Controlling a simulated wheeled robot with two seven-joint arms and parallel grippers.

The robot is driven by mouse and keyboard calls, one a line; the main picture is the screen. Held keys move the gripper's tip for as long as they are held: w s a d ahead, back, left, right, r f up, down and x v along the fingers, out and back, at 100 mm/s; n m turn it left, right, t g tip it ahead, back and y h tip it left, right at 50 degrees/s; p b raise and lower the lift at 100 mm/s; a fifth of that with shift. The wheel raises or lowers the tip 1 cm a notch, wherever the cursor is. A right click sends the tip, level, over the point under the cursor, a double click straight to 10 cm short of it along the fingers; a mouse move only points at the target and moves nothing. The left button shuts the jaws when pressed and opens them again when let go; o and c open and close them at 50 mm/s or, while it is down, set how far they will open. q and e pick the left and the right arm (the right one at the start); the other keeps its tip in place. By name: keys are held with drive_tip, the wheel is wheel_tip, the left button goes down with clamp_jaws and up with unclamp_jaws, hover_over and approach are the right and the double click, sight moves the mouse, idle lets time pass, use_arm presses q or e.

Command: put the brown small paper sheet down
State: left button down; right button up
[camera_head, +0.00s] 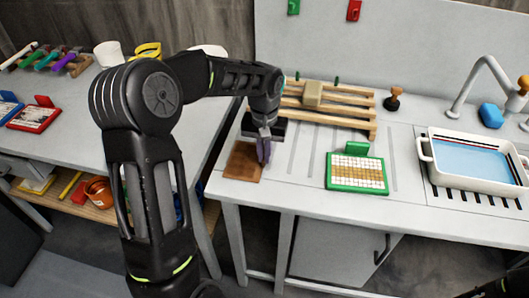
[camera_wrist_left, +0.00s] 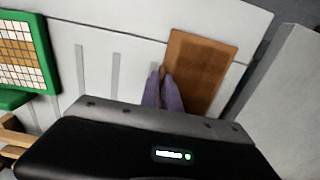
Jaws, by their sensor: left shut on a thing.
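The brown small paper sheet (camera_head: 244,161) is at the left end of the white table, near its front left corner. It also shows in the left wrist view (camera_wrist_left: 203,62), flat-looking, close to the table edge. My left gripper (camera_head: 264,157) reaches down from above at the sheet's right side. In the left wrist view its purple fingers (camera_wrist_left: 165,78) are close together at the sheet's edge, shut on it. I cannot tell whether the sheet rests fully on the table. My right gripper does not show; only a dark bit of arm is at the bottom right.
A green-framed mosaic panel (camera_head: 357,172) lies to the right of the sheet. A wooden slatted rack (camera_head: 328,117) is behind it. A white basin (camera_head: 432,174) of water is at the right. A gap separates this table from the left table (camera_head: 113,100). Grooved tabletop between sheet and panel is clear.

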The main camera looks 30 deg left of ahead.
use_arm(q)
drive_tip(key=shift+f, duration=0.15)
drive_tip(key=c, duration=1.6)
unclamp_jaws()
wheel_tip(320, 180, up, 12)
drive_tip(key=shift+r+b, duration=0.2)
drive_tip(key=shift+b, duration=0.3)
drive_tip(key=shift+f, duration=0.1)
